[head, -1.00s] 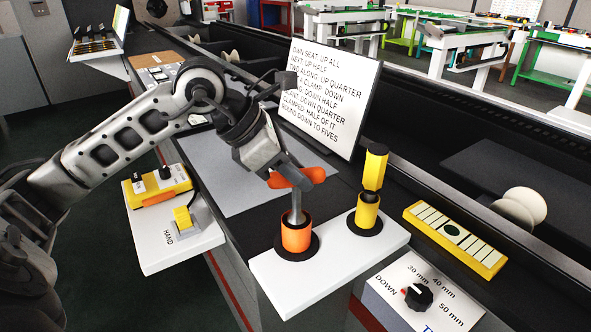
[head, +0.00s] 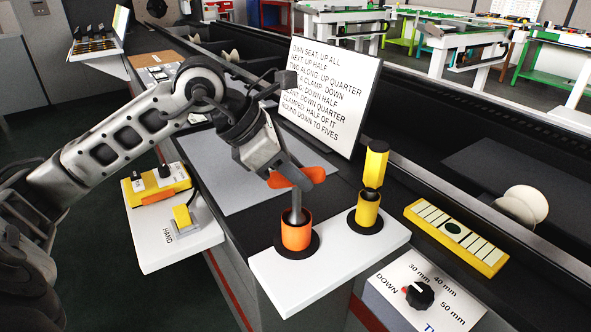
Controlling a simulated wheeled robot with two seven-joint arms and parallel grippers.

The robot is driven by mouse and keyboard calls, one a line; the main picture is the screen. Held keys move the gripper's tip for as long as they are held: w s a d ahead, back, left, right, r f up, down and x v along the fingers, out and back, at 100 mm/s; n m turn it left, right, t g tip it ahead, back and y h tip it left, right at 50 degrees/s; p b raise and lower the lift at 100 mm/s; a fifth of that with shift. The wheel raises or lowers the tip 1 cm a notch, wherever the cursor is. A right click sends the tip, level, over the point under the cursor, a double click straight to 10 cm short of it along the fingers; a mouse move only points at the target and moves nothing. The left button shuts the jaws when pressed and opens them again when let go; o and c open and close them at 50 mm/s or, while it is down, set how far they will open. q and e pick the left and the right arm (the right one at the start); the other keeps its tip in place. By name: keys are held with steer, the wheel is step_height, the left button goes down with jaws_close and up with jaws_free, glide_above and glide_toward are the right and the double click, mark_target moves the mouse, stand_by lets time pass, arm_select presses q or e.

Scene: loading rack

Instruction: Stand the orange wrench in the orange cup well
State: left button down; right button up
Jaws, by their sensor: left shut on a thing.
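The orange wrench shows its orange head (head: 312,174) at the fingers of my left gripper (head: 290,178), which is shut on it. A grey shaft runs down from there, nearly upright, into the mouth of the orange cup well (head: 297,238). The shaft's lower end is hidden inside the cup. The cup stands on a black round base on a white shelf (head: 330,262). My right gripper is not in view.
A yellow cup (head: 367,212) with a yellow-topped piece (head: 376,165) in it stands close on the right. A sign board (head: 325,95) rises behind. A dial box (head: 425,300) and a yellow striped block (head: 455,238) are to the right.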

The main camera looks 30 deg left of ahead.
arm_select(q)
steer(key=c, duration=1.1)
jaws_free()
steer(key=b+v, duration=0.3)
steer(key=v, duration=1.3)
steer(key=shift+w+b, duration=0.1)
steer(key=shift+b, duration=0.2)
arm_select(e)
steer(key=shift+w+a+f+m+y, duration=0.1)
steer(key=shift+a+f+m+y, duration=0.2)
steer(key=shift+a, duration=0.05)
arm_select(q)
steer(key=shift+d, duration=0.1)
